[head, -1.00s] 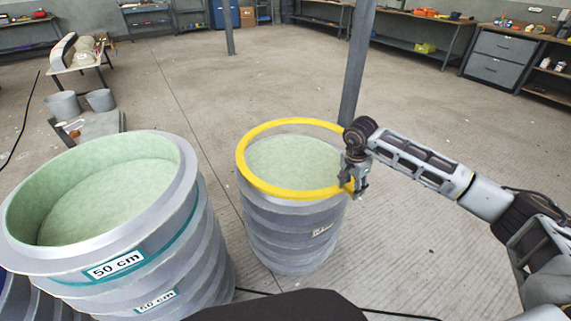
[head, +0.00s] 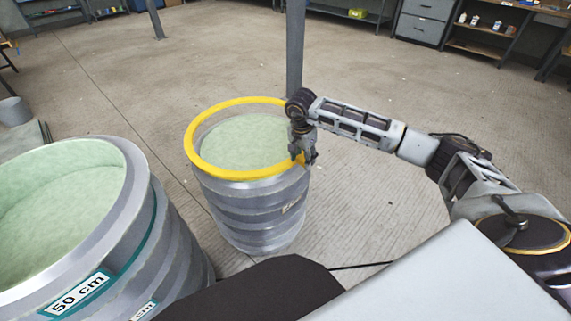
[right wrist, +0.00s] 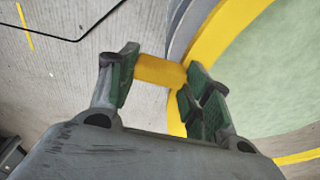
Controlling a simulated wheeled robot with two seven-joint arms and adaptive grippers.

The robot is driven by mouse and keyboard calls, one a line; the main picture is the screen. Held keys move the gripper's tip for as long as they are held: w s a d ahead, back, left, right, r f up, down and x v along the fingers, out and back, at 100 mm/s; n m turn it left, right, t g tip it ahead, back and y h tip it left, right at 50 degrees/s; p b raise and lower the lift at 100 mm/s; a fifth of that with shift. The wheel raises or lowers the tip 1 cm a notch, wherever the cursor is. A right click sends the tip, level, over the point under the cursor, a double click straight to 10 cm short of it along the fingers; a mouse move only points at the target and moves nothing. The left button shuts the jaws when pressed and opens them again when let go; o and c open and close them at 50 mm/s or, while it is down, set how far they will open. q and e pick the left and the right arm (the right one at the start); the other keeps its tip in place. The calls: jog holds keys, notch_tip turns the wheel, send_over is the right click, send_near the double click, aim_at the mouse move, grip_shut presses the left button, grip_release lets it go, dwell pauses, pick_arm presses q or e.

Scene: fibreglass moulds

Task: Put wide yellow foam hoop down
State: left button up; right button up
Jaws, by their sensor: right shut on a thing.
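The wide yellow foam hoop (head: 208,168) is at the rim of the smaller stack of grey moulds (head: 248,213), ringing its pale green inside. I cannot tell whether it rests on the rim or is just above it. My right gripper (head: 304,160) is shut on the hoop at its right side. In the right wrist view the fingers (right wrist: 158,80) stand on either side of a yellow part of the hoop (right wrist: 160,71), and the curved band (right wrist: 228,30) runs on beside the green surface. My left gripper is not in view.
A larger stack of grey moulds (head: 158,235) labelled 50 cm stands at the left, with a gap of floor between the stacks. A grey post (head: 295,50) rises behind the smaller stack. Benches and a drawer cabinet (head: 422,25) line the back. The floor (head: 380,190) at right is clear.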

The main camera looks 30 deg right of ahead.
aim_at(302, 165)
notch_tip(302, 165, down, 5)
jog(key=shift+r+b, duration=0.2)
jog(key=shift+b, duration=0.1)
jog(key=shift+f, duration=0.2)
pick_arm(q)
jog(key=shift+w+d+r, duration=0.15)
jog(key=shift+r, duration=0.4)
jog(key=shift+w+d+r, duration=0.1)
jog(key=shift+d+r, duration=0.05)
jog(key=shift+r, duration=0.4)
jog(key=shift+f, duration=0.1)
